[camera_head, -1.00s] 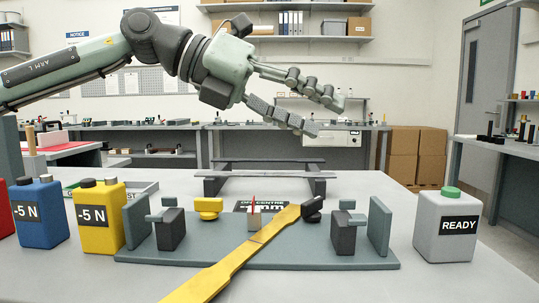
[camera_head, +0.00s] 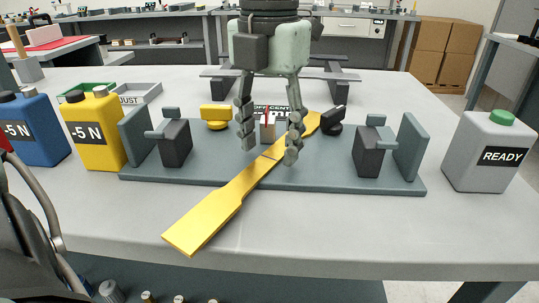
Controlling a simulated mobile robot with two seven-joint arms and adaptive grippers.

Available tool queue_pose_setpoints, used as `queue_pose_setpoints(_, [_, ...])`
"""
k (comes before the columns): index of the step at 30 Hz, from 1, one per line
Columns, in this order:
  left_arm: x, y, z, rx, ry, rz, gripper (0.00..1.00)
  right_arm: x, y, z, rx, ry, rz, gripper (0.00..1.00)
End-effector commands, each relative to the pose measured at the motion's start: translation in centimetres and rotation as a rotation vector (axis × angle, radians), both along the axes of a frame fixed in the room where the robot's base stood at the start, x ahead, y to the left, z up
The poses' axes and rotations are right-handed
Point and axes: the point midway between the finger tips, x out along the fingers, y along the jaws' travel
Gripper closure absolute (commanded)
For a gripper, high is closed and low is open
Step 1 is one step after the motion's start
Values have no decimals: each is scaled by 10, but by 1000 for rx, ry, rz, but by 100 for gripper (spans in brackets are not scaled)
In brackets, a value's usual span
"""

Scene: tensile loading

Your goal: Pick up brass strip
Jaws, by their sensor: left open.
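The brass strip (camera_head: 235,195) is a long yellow bar with wide ends and a narrower middle. It lies diagonally across the grey fixture plate (camera_head: 330,180), its near end reaching past the plate's front edge over the table. My left gripper (camera_head: 269,152) points straight down over the strip's middle and is open. One finger is on the left of the strip and the other on its right; I cannot tell whether either touches it. The right finger hides part of the far half of the strip. My right gripper is not in view.
Dark grip blocks (camera_head: 176,143) and (camera_head: 368,152) stand near the plate's ends. Blue (camera_head: 38,140) and yellow (camera_head: 96,140) "-5 N" containers stand left, a grey READY container (camera_head: 482,150) right. A low rack (camera_head: 335,76) is behind. The front table is clear.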

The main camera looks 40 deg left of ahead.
Motion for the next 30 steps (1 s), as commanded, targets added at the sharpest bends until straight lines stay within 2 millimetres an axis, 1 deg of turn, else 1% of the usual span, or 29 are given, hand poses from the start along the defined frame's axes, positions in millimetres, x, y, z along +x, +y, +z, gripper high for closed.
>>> queue_pose_setpoints(1, [0,0,-5,-1,2,0,50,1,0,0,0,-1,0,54])
queue_pose_setpoints(3, [0,0,-8,-1,-1,0,50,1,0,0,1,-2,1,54])
queue_pose_setpoints(9, [0,0,-8,-2,-3,0,50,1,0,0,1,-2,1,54])
queue_pose_setpoints(11, [0,0,-8,-2,-2,0,56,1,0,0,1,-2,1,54])
queue_pose_setpoints(21, [0,0,-8,-2,-2,0,98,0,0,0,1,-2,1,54])
queue_pose_setpoints(22, [0,0,-8,-2,-2,0,100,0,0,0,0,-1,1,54])
queue_pose_setpoints(30, [1,0,-7,-3,-5,0,100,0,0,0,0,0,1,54])
